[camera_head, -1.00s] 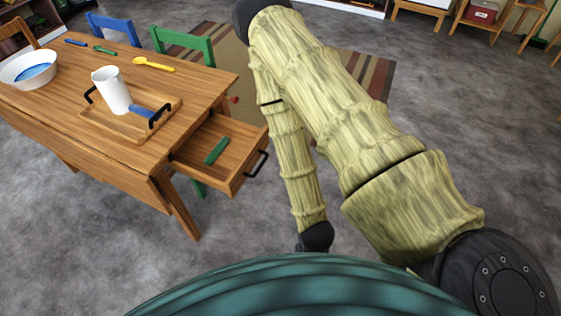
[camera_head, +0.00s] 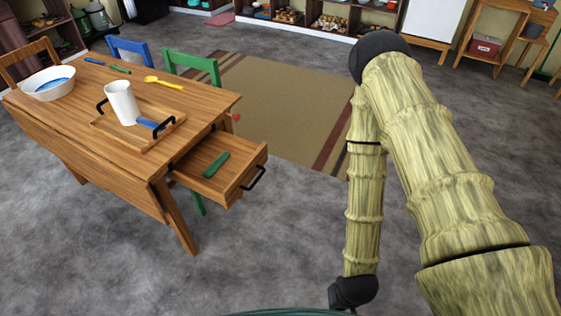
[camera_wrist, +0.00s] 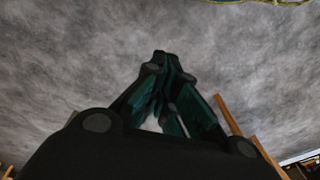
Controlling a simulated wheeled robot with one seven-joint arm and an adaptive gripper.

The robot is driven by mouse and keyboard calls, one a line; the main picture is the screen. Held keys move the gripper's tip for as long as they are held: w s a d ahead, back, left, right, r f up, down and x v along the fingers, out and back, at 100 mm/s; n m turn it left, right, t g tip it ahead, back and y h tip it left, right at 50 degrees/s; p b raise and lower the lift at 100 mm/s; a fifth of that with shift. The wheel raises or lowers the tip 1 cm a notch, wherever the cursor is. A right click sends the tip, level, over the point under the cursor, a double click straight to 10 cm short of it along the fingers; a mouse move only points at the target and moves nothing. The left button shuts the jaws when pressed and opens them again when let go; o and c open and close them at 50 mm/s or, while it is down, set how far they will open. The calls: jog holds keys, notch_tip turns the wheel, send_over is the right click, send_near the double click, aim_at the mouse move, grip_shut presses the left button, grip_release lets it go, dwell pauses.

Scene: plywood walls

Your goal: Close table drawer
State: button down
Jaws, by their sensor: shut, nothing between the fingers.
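The wooden table (camera_head: 75,118) stands at the left in the head view. Its drawer (camera_head: 243,171) is pulled out at the table's right end, with a black handle (camera_head: 254,178) on its front. A green object (camera_head: 215,164) lies inside the drawer. My gripper (camera_wrist: 163,62) shows in the wrist view, with its fingers shut and empty over grey floor. In the head view my arm is right of the drawer, apart from it, and the gripper itself is out of sight.
On the table are a wooden tray (camera_head: 112,132) with a white cup (camera_head: 122,103), a white bowl (camera_head: 48,84) and a yellow spoon (camera_head: 165,83). A green chair (camera_head: 192,66) and a blue chair (camera_head: 130,50) stand behind. Floor between drawer and arm is clear.

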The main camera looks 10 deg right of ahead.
jog(key=w+a+f+m+t+y+b, duration=0.25)
jog(key=w+a+t+b, duration=0.35)
jog(key=w, duration=0.6)
jog(key=w+a+f+m+t+y+b, duration=0.15)
jog(key=w+a+m+b, duration=0.4)
jog(key=w, duration=0.75)
jog(key=w+d+r+m+t+h+b, duration=0.1)
jog(key=w+r+m+t+b, duration=0.25)
jog(key=w+r+b, duration=0.45)
jog(key=w+d+r+m+t+h+b, duration=0.1)
jog(key=w+r+m+t+b, duration=0.3)
jog(key=w, duration=0.5)
jog(key=t+b, duration=0.1)
jog(key=b, duration=0.2)
send_near(263, 148)
jog(key=w+d, duration=0.2)
jog(key=shift+w+a+n, duration=0.35)
jog(key=shift+w+a, duration=0.8)
jog(key=shift+a, duration=0.25)
